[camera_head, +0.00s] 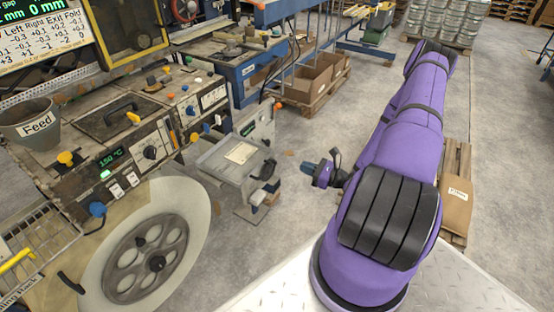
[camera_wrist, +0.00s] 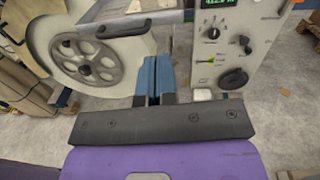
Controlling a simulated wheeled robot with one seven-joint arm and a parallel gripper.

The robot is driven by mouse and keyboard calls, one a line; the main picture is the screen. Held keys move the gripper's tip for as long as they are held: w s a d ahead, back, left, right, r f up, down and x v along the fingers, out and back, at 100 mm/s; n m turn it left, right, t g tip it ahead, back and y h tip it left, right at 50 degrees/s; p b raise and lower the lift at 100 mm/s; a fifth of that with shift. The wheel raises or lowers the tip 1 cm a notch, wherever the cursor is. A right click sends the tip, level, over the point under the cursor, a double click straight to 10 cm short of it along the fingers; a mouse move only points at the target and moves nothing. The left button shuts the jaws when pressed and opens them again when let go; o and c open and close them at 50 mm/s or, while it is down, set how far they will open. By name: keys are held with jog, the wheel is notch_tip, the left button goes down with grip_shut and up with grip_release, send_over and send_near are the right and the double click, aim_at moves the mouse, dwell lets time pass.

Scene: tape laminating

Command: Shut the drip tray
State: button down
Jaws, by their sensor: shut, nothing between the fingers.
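A shallow grey tray-like part (camera_head: 232,160) with a pale label juts from the machine's right side in the head view; it looks like the drip tray, pulled out, but I cannot be sure. My gripper (camera_head: 306,168) is to its right, apart from it, pointing left. In the wrist view the blue fingers of my gripper (camera_wrist: 153,66) are together and empty. A grey bar with a dark grip (camera_wrist: 140,20) crosses above the fingertips there; it may be the tray's front edge. Whether the fingers touch it cannot be told.
A large spoked reel (camera_head: 152,258) stands at the lower left and shows left in the wrist view (camera_wrist: 95,60). A panel with a black knob (camera_wrist: 232,78) is to the right there. Cartons on a pallet (camera_head: 312,82) stand behind. Open floor (camera_head: 275,225) lies between machine and arm.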

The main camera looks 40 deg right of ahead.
aim_at(270, 155)
jog(key=shift+m+t+h, duration=0.3)
jog(key=shift+m+h, duration=0.3)
jog(key=x, duration=0.4)
jog(key=f+x, duration=0.1)
jog(key=x, duration=0.8)
jog(key=shift+w+f, duration=0.1)
jog(key=shift+f, duration=0.25)
jog(key=x, duration=1.8)
jog(key=shift+w+a+f, duration=0.1)
jog(key=shift+w+f, duration=0.05)
jog(key=shift+w, duration=0.15)
jog(key=shift+w+a, duration=0.1)
jog(key=shift+w, duration=0.15)
jog(key=shift+w+r, duration=0.1)
jog(key=shift+r, duration=0.2)
